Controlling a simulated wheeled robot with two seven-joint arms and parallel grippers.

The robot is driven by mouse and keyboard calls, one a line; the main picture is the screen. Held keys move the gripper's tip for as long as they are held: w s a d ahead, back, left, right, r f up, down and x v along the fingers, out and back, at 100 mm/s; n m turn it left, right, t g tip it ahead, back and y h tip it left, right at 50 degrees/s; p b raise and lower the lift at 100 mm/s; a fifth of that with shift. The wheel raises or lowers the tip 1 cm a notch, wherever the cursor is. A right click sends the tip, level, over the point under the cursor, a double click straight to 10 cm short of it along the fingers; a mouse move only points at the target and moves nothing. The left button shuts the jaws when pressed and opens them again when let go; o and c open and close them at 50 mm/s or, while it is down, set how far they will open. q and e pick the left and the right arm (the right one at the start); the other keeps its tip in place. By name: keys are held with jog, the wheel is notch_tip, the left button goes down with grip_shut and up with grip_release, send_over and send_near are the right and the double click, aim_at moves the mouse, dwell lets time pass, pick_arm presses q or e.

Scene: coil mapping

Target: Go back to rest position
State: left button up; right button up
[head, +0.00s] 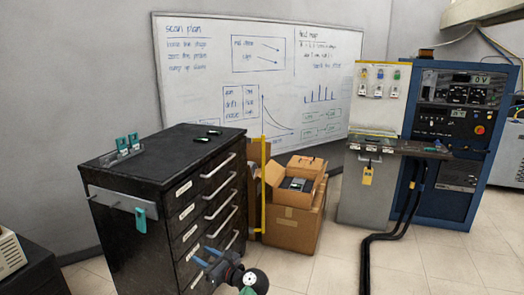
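Teal-handled tools sit in a holder (122,150) on the cabinet, and another teal piece (140,219) hangs on its side. Cardboard boxes (291,231) stand beside it. A blue instrument rack (445,205) stands at right. Black cables cross the tiled floor, otherwise clear at front right.

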pick_arm(q)
jog(key=s+d+f+n+g+h+p, duration=0.1)
jog(key=s+d+f+n+h, duration=0.2)
jog(key=s+n+h, duration=0.7)
jog(key=s+d+f+n+g+h, duration=0.25)
jog(key=s+d+n+h, duration=0.35)
jog(key=n, duration=0.7)
jog(key=s+a+f+g, duration=0.1)
jog(key=s+f, duration=0.3)
jog(key=s, duration=0.6)
jog(key=s+a+f+g+p, duration=0.1)
jog(key=s+f, duration=0.3)
jog(key=s, duration=0.6)
jog(key=s+a+f+g+p, duration=0.1)
jog(key=s+f, duration=0.3)
jog(key=s, duration=0.6)
jog(key=shift+s+a+f+m+g+h, duration=0.3)
jog(key=shift+a+g+h, duration=0.1)
jog(key=shift+a+g, duration=0.35)
pick_arm(e)
jog(key=s+d+r+g+h, duration=0.1)
jog(key=d+r, duration=0.3)
jog(key=shift+s+d+r, duration=0.2)
jog(key=shift+s+r, duration=0.15)
jog(key=shift+s, duration=0.05)
